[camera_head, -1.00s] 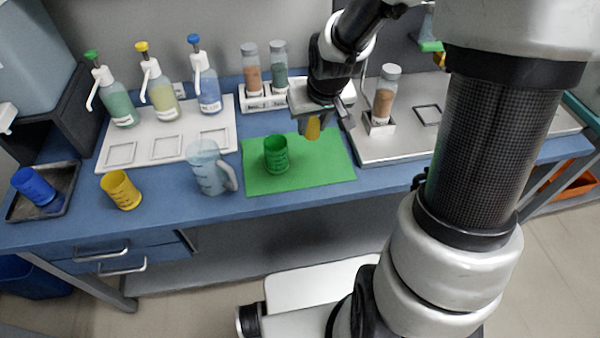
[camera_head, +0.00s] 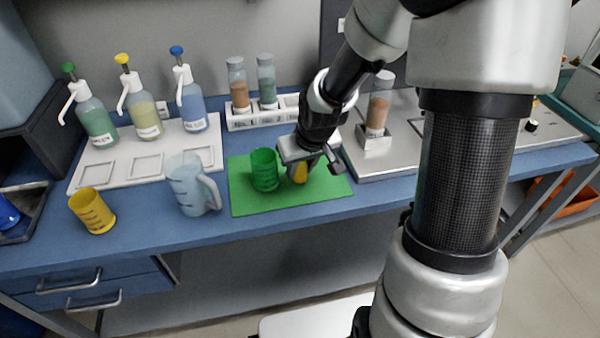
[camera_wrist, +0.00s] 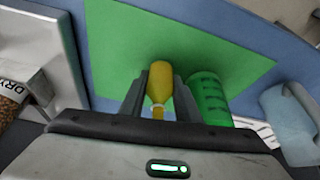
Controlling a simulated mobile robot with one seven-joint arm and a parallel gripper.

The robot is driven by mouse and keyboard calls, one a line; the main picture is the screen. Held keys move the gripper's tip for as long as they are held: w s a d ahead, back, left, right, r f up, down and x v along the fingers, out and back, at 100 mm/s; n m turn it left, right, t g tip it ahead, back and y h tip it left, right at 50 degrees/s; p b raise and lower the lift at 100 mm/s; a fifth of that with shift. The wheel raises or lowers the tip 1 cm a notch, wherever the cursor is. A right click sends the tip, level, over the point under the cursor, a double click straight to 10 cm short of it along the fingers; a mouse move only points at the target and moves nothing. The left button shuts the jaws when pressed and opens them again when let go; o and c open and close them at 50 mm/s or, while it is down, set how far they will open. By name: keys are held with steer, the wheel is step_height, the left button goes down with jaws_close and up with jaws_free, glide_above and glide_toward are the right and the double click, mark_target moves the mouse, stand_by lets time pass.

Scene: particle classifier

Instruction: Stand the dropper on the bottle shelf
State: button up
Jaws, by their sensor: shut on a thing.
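My gripper (camera_head: 312,168) is shut on the dropper (camera_head: 300,173), a yellow, rounded piece. In the wrist view the dropper (camera_wrist: 160,80) sits between both fingers, with a narrow pale neck towards the palm. It is low over the green mat (camera_head: 250,205), just right of the green cup (camera_head: 264,170); I cannot tell whether it touches the mat. A white tray (camera_head: 146,166) at the back left holds pump bottles with green, yellow and blue tops and has square outlines along its front. I cannot tell which surface is called the bottle shelf.
A white rack (camera_head: 240,123) with two jars stands behind the mat. A clear jug (camera_head: 187,187) and a yellow cup (camera_head: 92,211) stand left of the mat. A jar (camera_head: 379,105) stands in a holder on the metal plate at the right. The mat's front is clear.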

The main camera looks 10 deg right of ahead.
steer(key=shift+f, duration=0.4)
steer(key=shift+f, duration=0.1)
steer(key=shift+f, duration=0.15)
steer(key=o, duration=1.1)
